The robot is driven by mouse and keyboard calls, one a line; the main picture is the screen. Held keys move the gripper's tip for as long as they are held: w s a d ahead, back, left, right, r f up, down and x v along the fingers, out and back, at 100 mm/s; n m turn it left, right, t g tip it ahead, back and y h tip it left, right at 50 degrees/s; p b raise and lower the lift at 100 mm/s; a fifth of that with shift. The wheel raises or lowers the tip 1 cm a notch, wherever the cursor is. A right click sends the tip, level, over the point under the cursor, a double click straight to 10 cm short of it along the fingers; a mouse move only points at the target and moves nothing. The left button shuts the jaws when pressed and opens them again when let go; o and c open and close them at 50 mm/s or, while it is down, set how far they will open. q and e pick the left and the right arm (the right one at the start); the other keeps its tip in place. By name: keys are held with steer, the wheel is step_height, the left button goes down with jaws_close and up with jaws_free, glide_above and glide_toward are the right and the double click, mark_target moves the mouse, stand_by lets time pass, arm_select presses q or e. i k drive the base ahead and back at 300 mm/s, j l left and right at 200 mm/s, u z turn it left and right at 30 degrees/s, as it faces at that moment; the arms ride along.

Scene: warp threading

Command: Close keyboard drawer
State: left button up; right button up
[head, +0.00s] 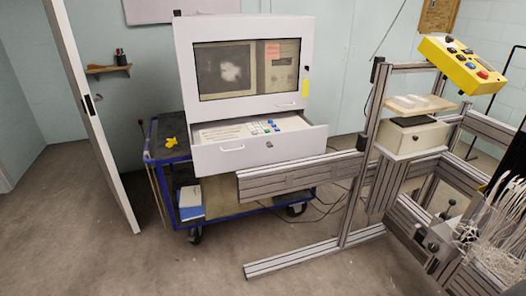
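The keyboard drawer (262,152) is pulled out below the monitor of a white computer cabinet (185,62). A keyboard (240,130) with some blue and green keys shows inside it. The drawer front has a light handle (232,149) on its left part and a small dark lock near its middle. The cabinet stands on a blue-framed cart (152,160). Neither of my grippers shows in the head view.
A metal profile frame (300,176) crosses in front of the cart's right side, with a foot on the floor. A yellow button box (460,62) is at the upper right. An open door (92,110) stands left. Floor at front left is clear.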

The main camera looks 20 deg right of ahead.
mark_target(221, 146)
steer(key=i+z, duration=0.15)
steer(key=i, duration=0.4)
steer(key=i+z, duration=0.15)
steer(key=i, duration=0.45)
steer(key=i+z, duration=0.2)
steer(key=i, duration=0.35)
steer(key=i+j+z, duration=0.15)
steer(key=i, duration=0.4)
steer(key=i+j, duration=0.05)
steer(key=j, duration=0.05)
